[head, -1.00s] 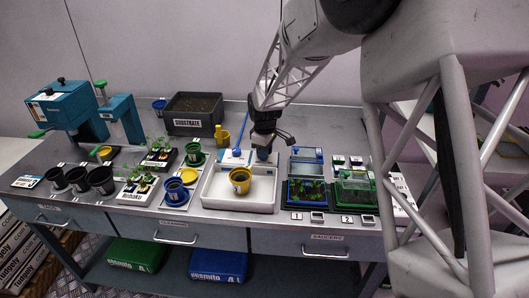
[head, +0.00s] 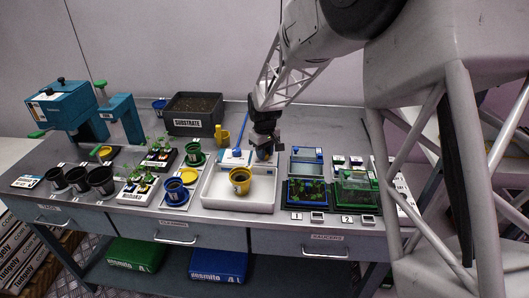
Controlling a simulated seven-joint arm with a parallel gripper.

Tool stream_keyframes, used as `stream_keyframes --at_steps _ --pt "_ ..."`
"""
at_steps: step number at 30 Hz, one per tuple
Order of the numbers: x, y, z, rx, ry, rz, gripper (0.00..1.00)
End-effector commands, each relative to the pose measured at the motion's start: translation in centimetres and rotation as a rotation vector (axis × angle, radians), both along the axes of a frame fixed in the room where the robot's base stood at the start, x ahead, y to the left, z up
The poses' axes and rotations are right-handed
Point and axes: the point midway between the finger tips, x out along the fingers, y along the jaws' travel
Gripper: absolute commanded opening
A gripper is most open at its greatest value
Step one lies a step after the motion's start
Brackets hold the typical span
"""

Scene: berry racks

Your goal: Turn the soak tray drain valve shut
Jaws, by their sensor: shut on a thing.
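The white soak tray (head: 213,193) lies on the bench in the middle of the head view, with a yellow pot (head: 240,180) standing in it. My gripper (head: 264,153) points down at the tray's back right corner. It is shut on the drain valve, which is mostly hidden behind the fingers. The valve's exact angle cannot be seen.
A white and blue device with a blue upright rod (head: 242,131) stands just left of my gripper. The dark substrate bin (head: 194,105) is behind left.

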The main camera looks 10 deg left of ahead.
Motion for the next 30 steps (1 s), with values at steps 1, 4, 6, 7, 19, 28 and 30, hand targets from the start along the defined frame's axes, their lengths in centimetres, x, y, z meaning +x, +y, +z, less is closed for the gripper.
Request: stream_keyframes --at_steps 1,4,6,7,19,28,30 --pt "0.0 0.0 0.1 0.001 -0.002 0.000 0.02" --pt "0.0 0.0 0.1 0.001 -0.002 0.000 0.02" --pt "0.1 0.0 0.1 0.001 -0.002 0.000 0.28" --pt "0.1 0.0 0.1 0.001 -0.002 0.000 0.33" --pt "0.0 0.0 0.1 0.001 -0.001 0.001 0.51" --pt "0.0 0.0 1.7 0.001 -0.002 0.001 0.51" --pt "0.0 0.0 2.5 0.001 -0.002 0.001 0.51"
